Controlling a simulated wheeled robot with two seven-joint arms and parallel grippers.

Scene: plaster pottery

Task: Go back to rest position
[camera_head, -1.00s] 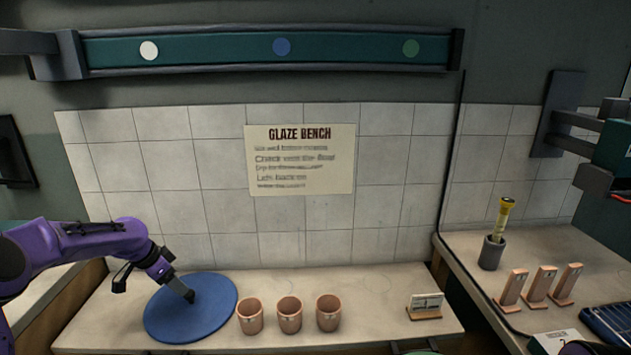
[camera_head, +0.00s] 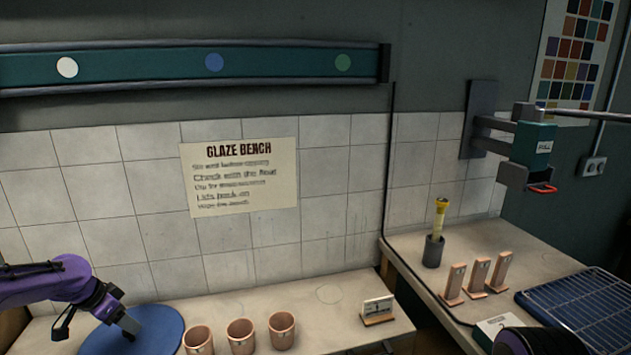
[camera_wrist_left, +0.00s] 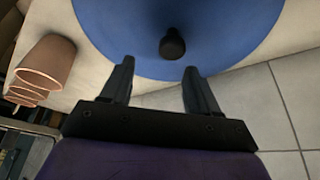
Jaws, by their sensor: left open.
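My left gripper (camera_head: 131,328) is over the blue round disc (camera_head: 160,327) at the lower left of the head view. In the left wrist view its two fingers (camera_wrist_left: 158,72) stand apart with nothing between them. The blue disc (camera_wrist_left: 225,35) lies beyond the fingertips there, with a small dark knob (camera_wrist_left: 172,44) on it. At the bottom right of the head view is a dark, purple-edged part of my own body; no right gripper fingers can be made out.
Terracotta cups (camera_head: 240,336) stand in a row right of the disc, with a small card stand (camera_head: 377,310) farther right. The right bench holds upright tiles (camera_head: 478,276), a dark holder (camera_head: 433,251) and a blue rack (camera_head: 585,305). A wall bracket (camera_head: 527,150) juts out above.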

